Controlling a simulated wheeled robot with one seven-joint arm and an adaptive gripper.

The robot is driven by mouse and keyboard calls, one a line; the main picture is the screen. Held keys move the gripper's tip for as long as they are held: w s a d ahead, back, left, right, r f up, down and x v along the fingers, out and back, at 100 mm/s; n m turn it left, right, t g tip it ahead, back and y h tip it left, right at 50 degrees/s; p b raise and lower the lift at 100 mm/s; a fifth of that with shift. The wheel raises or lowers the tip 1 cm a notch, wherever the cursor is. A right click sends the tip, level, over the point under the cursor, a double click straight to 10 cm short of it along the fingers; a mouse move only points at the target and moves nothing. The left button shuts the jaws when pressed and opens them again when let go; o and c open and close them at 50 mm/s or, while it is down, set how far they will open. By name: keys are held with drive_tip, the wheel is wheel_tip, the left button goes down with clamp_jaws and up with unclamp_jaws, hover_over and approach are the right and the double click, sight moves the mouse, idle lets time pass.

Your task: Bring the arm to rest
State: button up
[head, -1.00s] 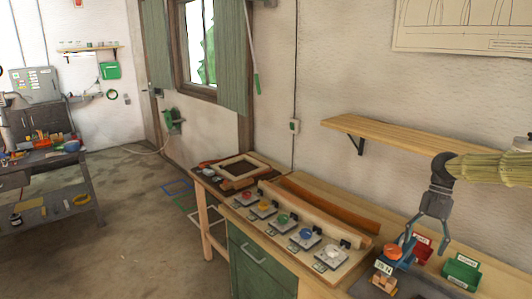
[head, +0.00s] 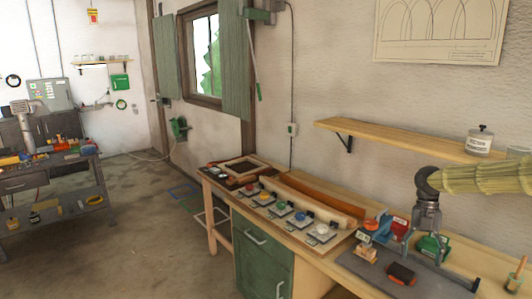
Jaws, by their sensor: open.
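My gripper (head: 427,254) hangs at the end of my arm, fingers pointing down, over the right part of the workbench. Its fingers are spread apart and I see nothing held between them. Whether the fingers touch either bin I cannot tell. My arm comes in from the right edge in a straw-coloured sleeve.
A wooden wall shelf (head: 385,137) with a lidded jar (head: 479,141) is above and behind my arm. A dark block (head: 401,273) lies on the grey mat (head: 352,262). Open floor (head: 150,240) lies beyond.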

drive_tip(key=s+a+f+n+t+h+b, duration=0.2)
drive_tip(key=f+n+h, duration=0.2)
drive_tip(key=f+n, duration=0.65)
drive_tip(key=s+a+f+n+t+h+b, duration=0.25)
drive_tip(key=f+n+h, duration=0.3)
drive_tip(key=f, duration=1.05)
drive_tip(key=s+a+f+n+t+y+b, duration=0.2)
drive_tip(key=s+a+f+n+t+y, duration=0.1)
drive_tip(key=s+a+f+n, duration=0.75)
drive_tip(key=s+a+f+n+g+y+b, duration=0.1)
drive_tip(key=s+a+f+n+g+y, duration=0.1)
drive_tip(key=s+n, duration=0.5)
drive_tip(key=s+a+f+n+g+y+b, duration=0.1)
drive_tip(key=s+a+f+n+y, duration=0.3)
drive_tip(key=s, duration=1.5)
drive_tip(key=a+f+n+g, duration=0.1)
drive_tip(key=a+f+n, duration=0.1)
drive_tip(key=a+n, duration=0.1)
drive_tip(key=shift+a+n, duration=0.2)
drive_tip(key=shift+n, duration=0.55)
drive_tip(key=shift+d, duration=0.1)
